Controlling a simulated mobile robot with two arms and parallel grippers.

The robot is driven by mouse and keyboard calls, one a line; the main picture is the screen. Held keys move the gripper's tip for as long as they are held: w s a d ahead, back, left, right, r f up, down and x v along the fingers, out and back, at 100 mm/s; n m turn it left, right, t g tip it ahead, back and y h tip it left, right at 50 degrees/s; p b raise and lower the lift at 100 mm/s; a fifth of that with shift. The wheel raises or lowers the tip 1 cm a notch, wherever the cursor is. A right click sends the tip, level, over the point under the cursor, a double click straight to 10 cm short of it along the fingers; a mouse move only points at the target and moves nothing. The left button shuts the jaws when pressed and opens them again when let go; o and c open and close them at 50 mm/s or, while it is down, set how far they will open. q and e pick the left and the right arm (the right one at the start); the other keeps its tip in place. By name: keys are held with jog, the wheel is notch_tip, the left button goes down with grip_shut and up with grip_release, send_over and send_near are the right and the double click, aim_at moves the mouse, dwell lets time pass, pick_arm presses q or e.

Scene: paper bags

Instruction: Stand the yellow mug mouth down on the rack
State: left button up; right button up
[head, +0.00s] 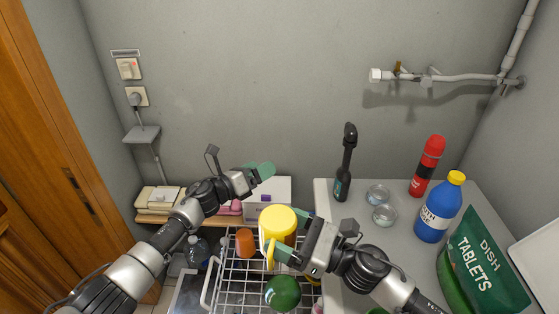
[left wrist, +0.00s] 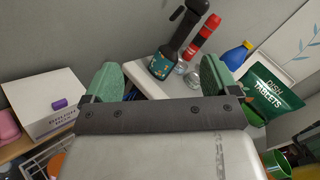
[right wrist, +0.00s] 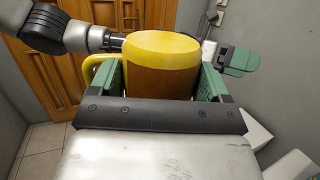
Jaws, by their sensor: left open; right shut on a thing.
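The yellow mug (head: 278,219) is in my right gripper (head: 290,234), above the far part of the white wire rack (head: 232,272). A closed, flat yellow face is up, so the mug is mouth down. In the right wrist view the mug (right wrist: 163,68) sits between both green fingers, with its handle to the left. Whether its rim touches the rack is hidden. My left gripper (head: 264,170) is open and empty, behind and a little left of the mug; its spread fingers show in the left wrist view (left wrist: 160,78).
On the rack are an orange cup (head: 245,243) left of the mug and a green round item (head: 283,292) nearer. The counter at right holds a black hand blender (head: 346,165), glass jars (head: 384,214), a red bottle (head: 427,165), a blue bottle (head: 438,212) and a green tablets bag (head: 482,262).

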pick_arm(q)
jog(key=s+d+r+m+g+h, duration=0.3)
jog(key=s+d+r+m+g, duration=0.3)
jog(key=d+r+m+g, duration=0.5)
notch_tip(320, 180, up, 9)
jog(key=m+y, duration=1.8)
jog(key=m, duration=0.6)
send_over(279, 220)
notch_tip(279, 220, down, 11)
jog(key=shift+f, duration=0.1)
